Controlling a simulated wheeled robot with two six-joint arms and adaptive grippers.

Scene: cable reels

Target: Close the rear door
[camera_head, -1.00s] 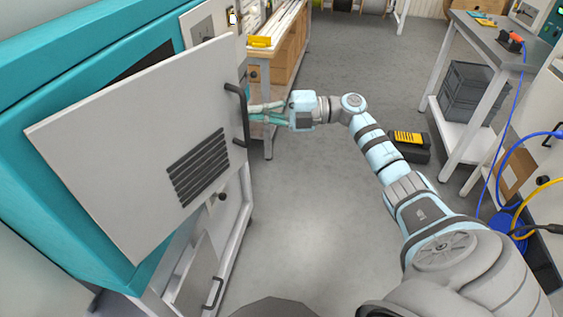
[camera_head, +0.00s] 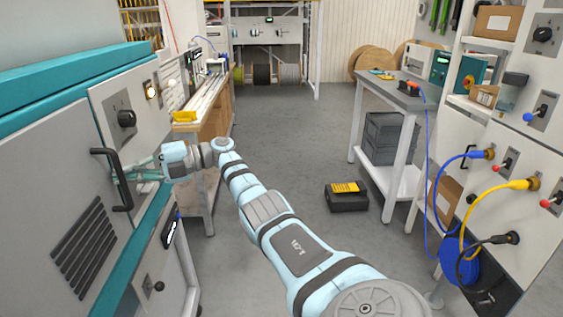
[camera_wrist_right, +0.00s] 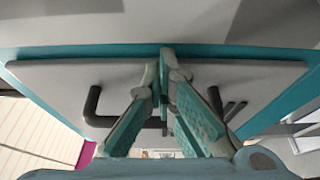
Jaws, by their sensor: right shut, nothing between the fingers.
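The rear door (camera_head: 45,185) is a grey panel with dark vent slots at the left of the head view. It now lies close to the teal machine housing (camera_head: 60,95); I cannot tell whether it is fully flush. Its black handle (camera_head: 124,192) stands near the panel's right edge. My right gripper (camera_head: 122,174) is shut and empty at the handle, its fingers reaching toward the door. In the right wrist view its fingertips (camera_wrist_right: 166,58) meet in front of the door (camera_wrist_right: 60,82), and the fingers hide part of the handle (camera_wrist_right: 94,105). My left gripper is out of view.
A wooden workbench (camera_head: 214,115) stands behind my right gripper. A grey table (camera_head: 385,92) with a crate below is at the right. A black case (camera_head: 346,200) lies on the floor. Cabled panels (camera_head: 500,190) line the right side.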

